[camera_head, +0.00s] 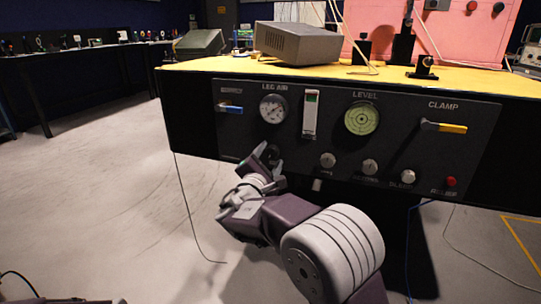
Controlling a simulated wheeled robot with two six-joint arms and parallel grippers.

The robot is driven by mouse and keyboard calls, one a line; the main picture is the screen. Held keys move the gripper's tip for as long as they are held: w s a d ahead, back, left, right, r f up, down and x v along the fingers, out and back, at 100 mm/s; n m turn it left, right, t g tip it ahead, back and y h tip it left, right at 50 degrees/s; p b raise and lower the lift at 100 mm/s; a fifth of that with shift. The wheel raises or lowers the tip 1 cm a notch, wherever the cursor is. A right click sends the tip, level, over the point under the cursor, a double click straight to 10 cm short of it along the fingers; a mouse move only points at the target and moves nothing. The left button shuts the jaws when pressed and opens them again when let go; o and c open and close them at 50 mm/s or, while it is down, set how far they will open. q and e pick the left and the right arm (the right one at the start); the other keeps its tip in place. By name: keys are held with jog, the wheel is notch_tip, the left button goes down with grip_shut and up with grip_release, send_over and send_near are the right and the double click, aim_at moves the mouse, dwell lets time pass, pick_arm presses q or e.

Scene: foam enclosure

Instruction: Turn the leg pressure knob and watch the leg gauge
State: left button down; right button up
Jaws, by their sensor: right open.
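The leg gauge (272,108), under the label LEG AIR, is a round white dial on the dark front panel. Its needle reading is too small to tell. My right gripper (266,158) is open just below the gauge, close to the panel. A dark round shape at its fingertips seems to be the leg pressure knob (270,150), mostly hidden by the gripper. I cannot tell whether the fingers touch it. My left gripper is not in view.
The panel also carries a blue-handled lever (230,109), a green level dial (362,118), a yellow clamp lever (444,127), several silver knobs (369,166) and a red button (451,181). A grey box (297,44) sits on the yellow tabletop (220,64). Open floor lies left.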

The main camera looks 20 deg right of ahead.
jog(key=p+v, duration=0.3)
jog(key=v, duration=0.4)
jog(key=s+d+r+m+g+h+p, duration=0.2)
jog(key=s+d+r+g+p, duration=0.1)
jog(key=d, duration=0.4)
jog(key=s+d+r+m+g+h+p, duration=0.2)
jog(key=d+m+p, duration=0.15)
jog(key=d, duration=0.35)
jog(key=s+d+f+m+g+y+p, duration=0.1)
jog(key=s+d+f+m+g+p, duration=0.1)
jog(key=s+d+f+g, duration=0.3)
jog(key=s+d+f+m+g+y+p, duration=0.1)
jog(key=s+d+f+m+g+p, duration=0.15)
jog(key=s, duration=0.45)
jog(key=s+a+f+m+g+y, duration=0.4)
jog(key=s+a+f+m+y, duration=0.65)
jog(key=a, duration=0.45)
notch_tip(320, 180, up, 37)
jog(key=w+a+t+p, duration=0.1)
jog(key=a+p, duration=0.1)
jog(key=p, duration=3.6)
jog(key=shift+w+a+f+t+y+p, duration=0.15)
jog(key=shift+w+a+t+y+p, duration=0.05)
jog(key=shift+w+t+y+p, duration=0.2)
